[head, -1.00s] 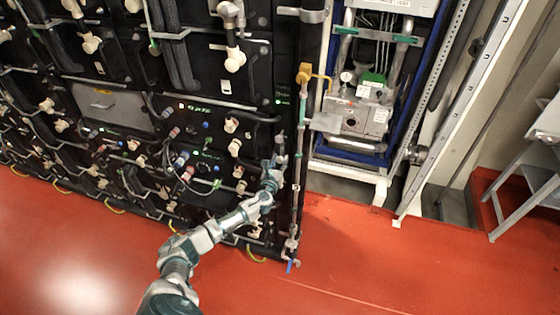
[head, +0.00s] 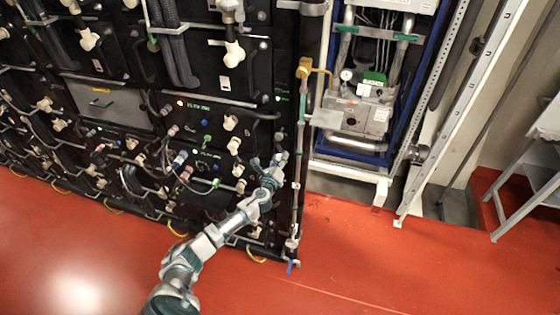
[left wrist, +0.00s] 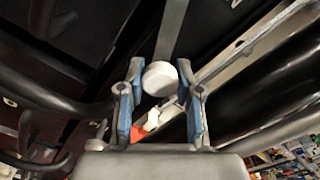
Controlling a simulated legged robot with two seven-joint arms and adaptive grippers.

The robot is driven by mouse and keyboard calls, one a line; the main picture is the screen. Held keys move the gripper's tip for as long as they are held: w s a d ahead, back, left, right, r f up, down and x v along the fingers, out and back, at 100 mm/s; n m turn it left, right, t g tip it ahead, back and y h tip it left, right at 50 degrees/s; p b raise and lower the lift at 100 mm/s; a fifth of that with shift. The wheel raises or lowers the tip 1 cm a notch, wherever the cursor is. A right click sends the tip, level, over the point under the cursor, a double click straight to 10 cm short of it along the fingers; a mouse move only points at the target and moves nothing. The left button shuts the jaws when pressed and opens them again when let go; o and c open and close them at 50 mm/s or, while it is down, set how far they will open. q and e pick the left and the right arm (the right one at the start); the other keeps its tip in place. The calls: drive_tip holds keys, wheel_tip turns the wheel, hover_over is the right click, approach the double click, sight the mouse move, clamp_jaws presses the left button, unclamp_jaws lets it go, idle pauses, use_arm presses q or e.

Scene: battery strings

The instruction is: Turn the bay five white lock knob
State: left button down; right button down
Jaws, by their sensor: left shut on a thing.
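A round white knob (left wrist: 160,77) sits between the two blue-padded fingers of my left gripper (left wrist: 160,100) in the left wrist view. The gripper is shut on this knob. A smaller white piece (left wrist: 151,121) with an orange-red part beside it shows nearer the palm, between the fingers. In the head view my left gripper (head: 272,162) is at the right end of the black battery rack (head: 255,87), next to the vertical post. The knob it holds is not clear there, and no bay number can be read. My right gripper is not in view.
Several white plugs (head: 235,55) and dark cables stick out from the rack around the gripper. A post with pipes (head: 298,150) stands just right of it. A blue-framed cabinet (head: 352,148) is further right. The red floor (head: 340,250) in front is clear.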

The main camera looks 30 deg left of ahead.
use_arm(q)
drive_tip(key=n+b, duration=0.1)
drive_tip(key=n, duration=0.2)
drive_tip(key=shift+n, duration=0.4)
drive_tip(key=n, duration=0.2)
drive_tip(key=shift+a+n, duration=0.1)
drive_tip(key=shift+n, duration=0.3)
drive_tip(key=n, duration=0.3)
drive_tip(key=shift+r+b, duration=0.1)
drive_tip(key=shift+b, duration=0.2)
drive_tip(key=shift+n, duration=1.5)
drive_tip(key=c, duration=1.1)
unclamp_jaws()
drive_tip(key=shift+c, duration=0.2)
drive_tip(key=o, duration=0.4)
drive_tip(key=shift+w+f, duration=0.15)
drive_tip(key=shift+f, duration=0.05)
